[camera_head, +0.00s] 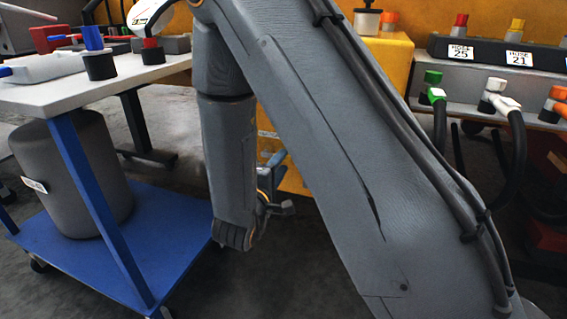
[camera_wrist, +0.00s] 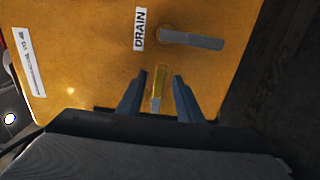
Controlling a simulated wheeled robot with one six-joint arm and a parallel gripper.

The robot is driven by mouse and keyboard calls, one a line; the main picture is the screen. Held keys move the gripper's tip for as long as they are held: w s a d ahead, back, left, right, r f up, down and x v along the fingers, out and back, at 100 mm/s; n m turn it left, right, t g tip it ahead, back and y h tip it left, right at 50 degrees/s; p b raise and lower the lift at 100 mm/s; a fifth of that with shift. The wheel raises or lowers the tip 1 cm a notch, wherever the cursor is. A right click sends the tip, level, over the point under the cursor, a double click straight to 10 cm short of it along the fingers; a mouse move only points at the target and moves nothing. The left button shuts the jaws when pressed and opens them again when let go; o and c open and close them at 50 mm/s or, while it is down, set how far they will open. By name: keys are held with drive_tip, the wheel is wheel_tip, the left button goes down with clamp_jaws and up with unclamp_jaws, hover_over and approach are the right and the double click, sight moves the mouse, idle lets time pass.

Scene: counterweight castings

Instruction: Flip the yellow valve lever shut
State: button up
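The yellow valve lever (camera_wrist: 160,80) shows in the wrist view, against a yellow-orange panel (camera_wrist: 85,60); its near end looks grey. My gripper (camera_wrist: 158,97) is open, with one finger on each side of the lever. A gap shows between the lever and each finger, and I cannot tell how deep the lever sits between them. In the head view my gripper is mostly hidden behind my arm, and the lever is not visible.
A second, grey lever (camera_wrist: 192,39) sits beside a DRAIN label (camera_wrist: 139,28) on the same panel. In the head view, a white-topped cart (camera_head: 110,85) stands left, and a hose rack (camera_head: 500,58) with black hoses stands right.

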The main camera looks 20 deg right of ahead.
drive_tip(key=shift+b+x, duration=0.4)
drive_tip(key=shift+x, duration=1.2)
clamp_jaws()
